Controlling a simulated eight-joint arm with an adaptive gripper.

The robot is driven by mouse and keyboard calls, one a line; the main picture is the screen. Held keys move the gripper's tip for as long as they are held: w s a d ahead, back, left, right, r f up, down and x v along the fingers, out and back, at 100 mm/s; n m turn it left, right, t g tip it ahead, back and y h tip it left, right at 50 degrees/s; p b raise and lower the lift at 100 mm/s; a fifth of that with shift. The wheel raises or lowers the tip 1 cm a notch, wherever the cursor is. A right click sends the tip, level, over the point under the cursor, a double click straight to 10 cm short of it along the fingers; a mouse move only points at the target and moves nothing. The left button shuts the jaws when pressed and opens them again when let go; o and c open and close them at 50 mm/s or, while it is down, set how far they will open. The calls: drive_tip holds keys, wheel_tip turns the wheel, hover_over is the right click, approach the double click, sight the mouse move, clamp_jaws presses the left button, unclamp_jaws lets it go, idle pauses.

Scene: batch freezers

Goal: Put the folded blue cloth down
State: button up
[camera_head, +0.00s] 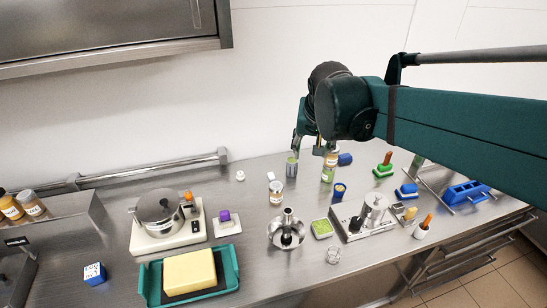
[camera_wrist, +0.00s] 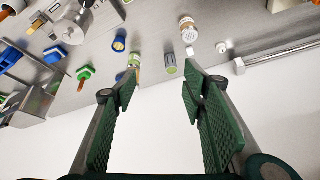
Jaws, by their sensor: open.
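I cannot make out a folded blue cloth for certain in either view. A small blue block with a pale base (camera_head: 406,191) lies on the right of the steel counter; it also shows at the left of the wrist view (camera_wrist: 55,53). I cannot tell if it is cloth. My gripper (camera_head: 311,149) is over the back of the counter, near the wall. In the wrist view its two green ribbed fingers (camera_wrist: 158,95) are wide apart, with nothing held between them.
Close to my gripper stand a grey green-topped cylinder (camera_head: 291,168) and a labelled bottle (camera_head: 329,168). A blue rack (camera_head: 465,193) is at right, a teal tray (camera_head: 236,272) with a yellow block at front left. Bare counter (camera_head: 255,172) lies left of the cylinder.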

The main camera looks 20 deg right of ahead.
drive_tip(key=s+a+f+n+t, duration=0.1)
drive_tip(key=s+a, duration=0.3)
drive_tip(key=s, duration=0.4)
drive_tip(key=s+a+f+n+t+y, duration=0.1)
drive_tip(key=s+a+f+n, duration=0.3)
drive_tip(key=s, duration=0.4)
drive_tip(key=shift+s+a+y, duration=0.2)
drive_tip(key=shift+s+y, duration=0.05)
drive_tip(key=shift+y, duration=0.05)
